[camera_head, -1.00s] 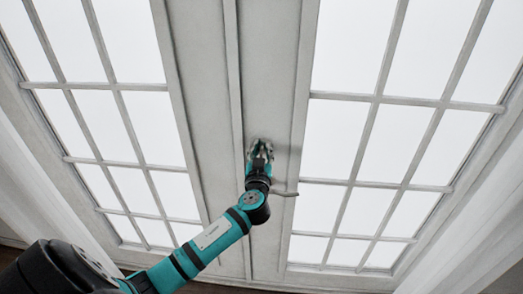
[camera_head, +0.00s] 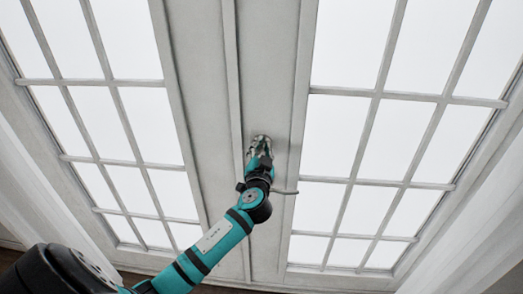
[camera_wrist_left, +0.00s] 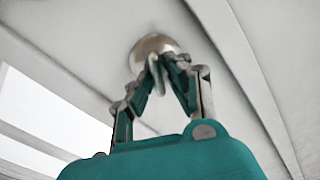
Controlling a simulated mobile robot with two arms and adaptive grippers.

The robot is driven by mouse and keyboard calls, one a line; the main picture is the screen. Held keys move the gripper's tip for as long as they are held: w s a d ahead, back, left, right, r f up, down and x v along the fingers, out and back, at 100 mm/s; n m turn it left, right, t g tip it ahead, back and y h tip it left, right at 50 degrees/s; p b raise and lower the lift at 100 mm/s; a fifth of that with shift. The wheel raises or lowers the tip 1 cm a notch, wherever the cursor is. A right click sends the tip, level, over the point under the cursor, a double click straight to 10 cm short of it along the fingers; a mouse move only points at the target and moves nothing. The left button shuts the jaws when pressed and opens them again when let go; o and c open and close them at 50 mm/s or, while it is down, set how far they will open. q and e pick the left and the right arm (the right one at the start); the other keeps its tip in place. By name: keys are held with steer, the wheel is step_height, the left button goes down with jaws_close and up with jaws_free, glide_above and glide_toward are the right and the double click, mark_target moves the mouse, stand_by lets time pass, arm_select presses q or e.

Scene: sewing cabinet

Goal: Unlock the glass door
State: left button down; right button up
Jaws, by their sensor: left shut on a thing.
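The glass door (camera_head: 228,90) fills the head view, with white frames and panes on both sides of a middle seam. A round metal lock (camera_wrist_left: 150,44) is set on the door's middle stile in the left wrist view. My left gripper (camera_head: 260,145) is at this lock, and its fingers (camera_wrist_left: 160,72) are shut on the small lock knob in front of the round plate. The fingers hide most of the knob, so its angle is unclear. My right gripper is not in view.
A thin metal door handle (camera_head: 286,192) sticks out to the right, just below my left gripper and partly behind the wrist. Pale curtains (camera_head: 478,225) hang at the right and left edges. Dark floor shows at the bottom.

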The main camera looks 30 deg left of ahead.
arm_select(q)
steer(key=m, duration=0.2)
steer(key=shift+d+f+m, duration=0.1)
steer(key=shift+m, duration=0.3)
steer(key=m, duration=0.2)
steer(key=shift+m, duration=0.4)
steer(key=m, duration=0.3)
steer(key=shift+w+d+f+m, duration=0.1)
steer(key=shift+f+m, duration=0.05)
steer(key=shift+m, duration=0.15)
steer(key=shift+f+m, duration=0.1)
steer(key=shift+m, duration=1.2)
steer(key=c, duration=1.4)
jaws_free()
steer(key=shift+d+f, duration=0.1)
